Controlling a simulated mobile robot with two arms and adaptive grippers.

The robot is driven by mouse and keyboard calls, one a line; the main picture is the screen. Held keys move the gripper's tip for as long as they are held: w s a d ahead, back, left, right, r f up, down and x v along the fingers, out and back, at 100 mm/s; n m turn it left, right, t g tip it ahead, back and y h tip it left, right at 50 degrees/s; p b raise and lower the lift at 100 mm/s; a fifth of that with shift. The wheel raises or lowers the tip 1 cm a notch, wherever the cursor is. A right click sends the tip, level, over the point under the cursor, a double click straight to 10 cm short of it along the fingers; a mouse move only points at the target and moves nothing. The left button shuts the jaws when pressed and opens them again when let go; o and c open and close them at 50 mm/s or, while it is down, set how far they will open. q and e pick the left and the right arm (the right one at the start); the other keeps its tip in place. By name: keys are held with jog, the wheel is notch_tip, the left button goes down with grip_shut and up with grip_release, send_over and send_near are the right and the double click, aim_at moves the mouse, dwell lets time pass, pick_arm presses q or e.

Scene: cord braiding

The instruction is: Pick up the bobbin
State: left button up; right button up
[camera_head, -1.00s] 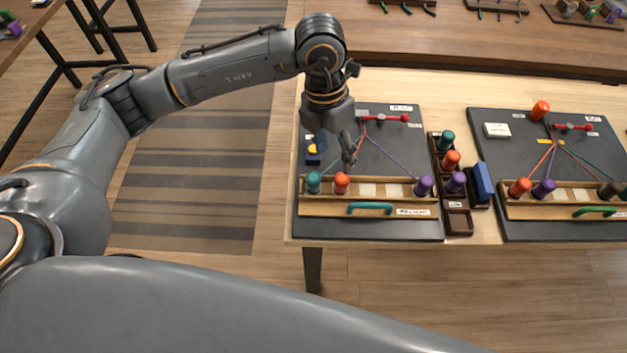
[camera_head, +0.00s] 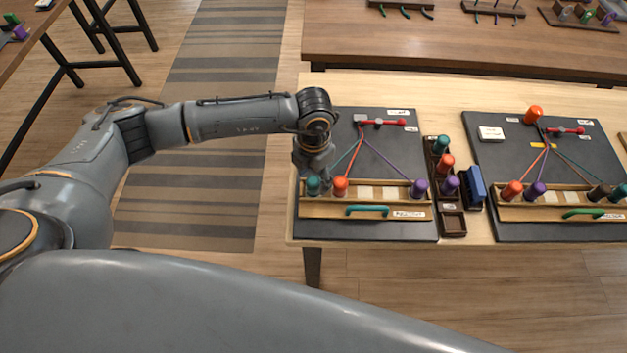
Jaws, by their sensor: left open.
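My left gripper (camera_head: 319,178) is open, pointing down over the left end of the bobbin rack on the left board. A teal bobbin (camera_head: 313,187) stands in the rack right by its fingertips; I cannot tell whether they touch it. An orange bobbin (camera_head: 340,187) stands just to the right of the gripper, with a cord running up to a red bar (camera_head: 392,122). A purple bobbin (camera_head: 418,188) stands at the right end of the same wooden rack (camera_head: 375,209). My right gripper is not in view.
A dark tray (camera_head: 453,225) with teal, orange and purple bobbins stands beside the left board. A blue block (camera_head: 475,187) stands next to it. A second board (camera_head: 490,155) with several bobbins lies to the right.

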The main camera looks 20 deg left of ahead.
pick_arm(q)
jog(key=shift+f, duration=1.1)
grip_shut()
